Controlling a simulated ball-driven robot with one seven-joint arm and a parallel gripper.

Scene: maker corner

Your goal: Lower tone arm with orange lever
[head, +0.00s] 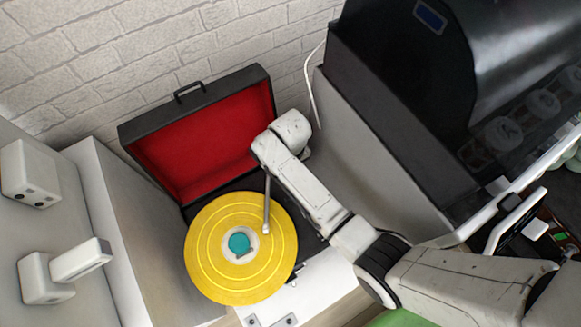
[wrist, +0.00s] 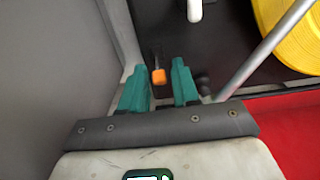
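The orange lever (wrist: 158,76) is a small tip on a thin stem, on the dark deck of the record player. In the wrist view my gripper (wrist: 159,67) is open, its two teal fingers on either side of the lever, with gaps visible. Whether they are level with it in depth is unclear. The silver tone arm (head: 267,200) reaches over the yellow record (head: 211,240); whether it touches is unclear. The tone arm also shows as a rod in the wrist view (wrist: 268,44), right of the fingers. In the head view my arm hides the lever and fingers.
The open black case lid with red lining (head: 205,145) stands behind the deck, close to my wrist. A grey panel (wrist: 55,70) is left of the fingers. A large black machine (head: 400,100) stands right. A white part (wrist: 194,10) sits above the lever.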

